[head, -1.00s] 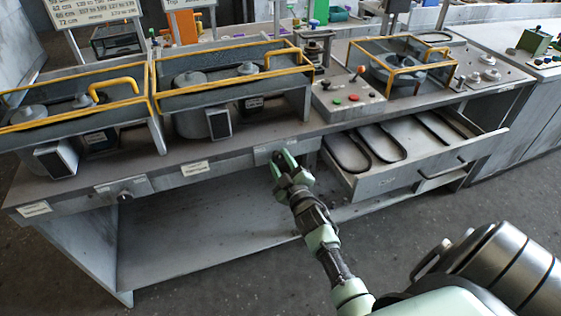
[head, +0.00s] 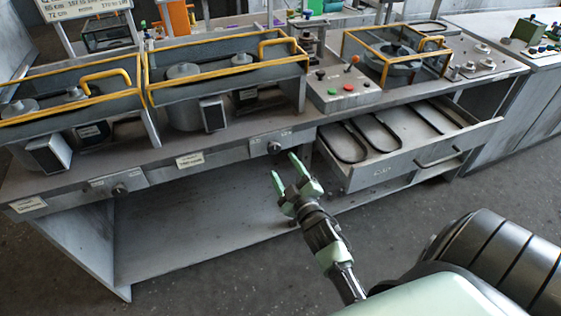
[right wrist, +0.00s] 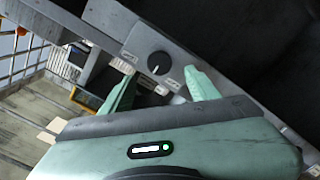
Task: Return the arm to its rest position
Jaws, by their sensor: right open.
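My right gripper (head: 285,176) is open and empty in the head view. It hangs in front of the bench's front edge, below and apart from a dark round knob (head: 274,147) on a grey panel. In the right wrist view, the two green fingers (right wrist: 160,88) stand apart, and the knob (right wrist: 159,63) shows beyond them with nothing held between. My right arm (head: 325,240) reaches up from the lower right of the head view. My left gripper is not in view.
An open drawer (head: 395,172) with dark belts juts out right of the gripper. Another knob (head: 119,190) sits on the left panel. The lower shelf (head: 200,240) and floor in front are clear.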

